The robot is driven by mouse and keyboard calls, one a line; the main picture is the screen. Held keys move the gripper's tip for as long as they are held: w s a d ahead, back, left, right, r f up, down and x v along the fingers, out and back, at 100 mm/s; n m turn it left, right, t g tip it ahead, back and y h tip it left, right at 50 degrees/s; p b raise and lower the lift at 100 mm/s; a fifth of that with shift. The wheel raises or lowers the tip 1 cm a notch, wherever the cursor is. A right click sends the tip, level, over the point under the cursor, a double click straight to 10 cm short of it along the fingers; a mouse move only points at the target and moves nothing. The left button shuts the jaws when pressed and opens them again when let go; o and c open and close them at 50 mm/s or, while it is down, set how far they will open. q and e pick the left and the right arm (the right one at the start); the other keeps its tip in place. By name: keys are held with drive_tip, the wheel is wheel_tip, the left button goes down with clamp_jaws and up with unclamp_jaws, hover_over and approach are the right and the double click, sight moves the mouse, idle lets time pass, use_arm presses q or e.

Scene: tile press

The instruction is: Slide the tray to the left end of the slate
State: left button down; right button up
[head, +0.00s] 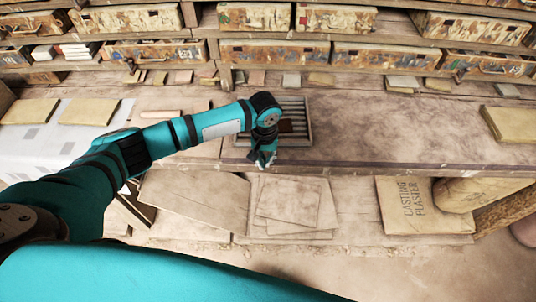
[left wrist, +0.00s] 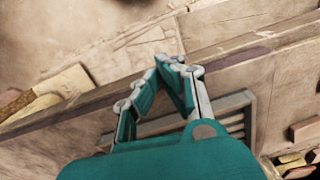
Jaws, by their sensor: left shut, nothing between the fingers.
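The tray (head: 304,131) is a grey, slatted, rimmed piece lying near the front of the slate (head: 400,140), towards its left end. A dark brown piece shows on its slats, partly hidden by my arm. My left gripper (head: 264,162) is shut and empty at the tray's front left, by the front edge. In the left wrist view the fingertips (left wrist: 172,62) meet beyond the tray (left wrist: 247,97), over the dark edge strip. Whether they touch the tray, I cannot tell. The gripper and arm hide part of the tray. My right gripper is not in view.
Shelves with worn drawers (head: 275,53) and small tiles stand behind. A white sheet with yellowish slabs (head: 88,112) lies at left. Below the front edge are leaning boards (head: 290,200) and a plaster sack (head: 420,205).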

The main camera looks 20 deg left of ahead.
use_arm(q)
wheel_tip(320, 180, up, 10)
drive_tip(key=f+b, duration=0.1)
drive_tip(key=b, duration=0.1)
drive_tip(key=s+d+f+m+t+h, duration=0.1)
drive_tip(key=s+d+f+m+h, duration=0.1)
drive_tip(key=s+d+f, duration=0.3)
drive_tip(key=s+d+f+m+t+h, duration=0.1)
drive_tip(key=s+d+m, duration=0.15)
drive_tip(key=s, duration=0.45)
drive_tip(key=s+a+f+t+y, duration=0.1)
drive_tip(key=s+a+t+y, duration=0.15)
drive_tip(key=s+a, duration=1.05)
wheel_tip(320, 180, down, 32)
drive_tip(key=s+g+b, duration=0.2)
drive_tip(key=g+b, duration=0.1)
drive_tip(key=b, duration=0.1)
drive_tip(key=s+a+f+b, duration=0.2)
drive_tip(key=s+f, duration=1.3)
drive_tip(key=f, duration=0.1)
drive_tip(key=shift+s+a, duration=0.15)
drive_tip(key=shift+s, duration=0.15)
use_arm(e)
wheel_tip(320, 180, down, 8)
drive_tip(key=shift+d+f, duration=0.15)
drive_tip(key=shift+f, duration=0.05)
